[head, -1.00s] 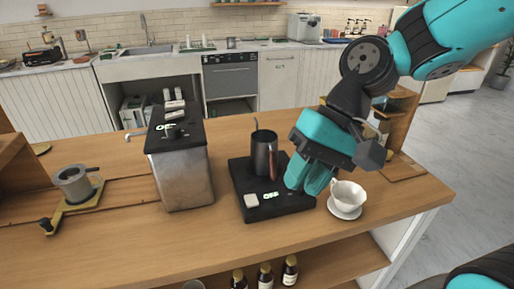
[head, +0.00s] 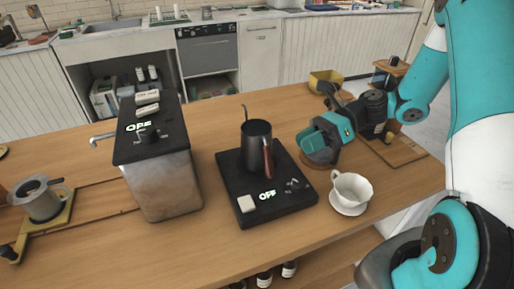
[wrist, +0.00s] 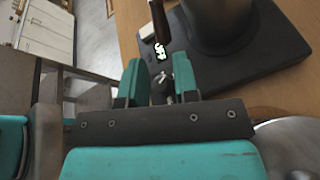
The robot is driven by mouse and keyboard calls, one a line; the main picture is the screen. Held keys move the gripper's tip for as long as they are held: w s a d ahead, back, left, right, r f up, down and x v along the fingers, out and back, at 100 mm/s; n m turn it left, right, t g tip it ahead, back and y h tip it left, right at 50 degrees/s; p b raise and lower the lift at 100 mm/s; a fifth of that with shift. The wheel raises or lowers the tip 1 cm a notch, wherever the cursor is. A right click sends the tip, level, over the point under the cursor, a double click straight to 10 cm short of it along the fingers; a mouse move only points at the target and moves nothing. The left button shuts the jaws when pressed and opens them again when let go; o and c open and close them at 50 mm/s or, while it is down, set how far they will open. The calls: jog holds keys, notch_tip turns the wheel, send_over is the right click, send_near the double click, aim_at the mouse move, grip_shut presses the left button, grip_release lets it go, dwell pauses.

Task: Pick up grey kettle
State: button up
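The grey kettle (head: 256,146) stands upright on a black base (head: 289,190) that shows OFF. Its brown handle (head: 267,160) faces the front, and its thin spout rises at the back. My gripper (head: 308,140) is to the right of the kettle, low over the counter, with its fingers pointing left toward it and a gap between. In the wrist view the two teal fingers (wrist: 157,78) are apart with nothing between them. There the kettle's lower body (wrist: 220,24) and handle (wrist: 158,20) are beyond the fingertips, cut by the top edge.
A white cup on a saucer (head: 347,207) stands right of the base, close in front of my gripper. A metal boiler box (head: 161,190) with a black OFF top is left. A small pot on a wooden stand (head: 40,201) is far left. The wooden counter is clear between them.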

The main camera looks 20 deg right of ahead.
aim_at(268, 160)
jog(key=p+x, duration=0.2)
jog(key=x, duration=0.8)
jog(key=shift+a, duration=0.1)
jog(key=shift+r, duration=0.1)
grip_shut()
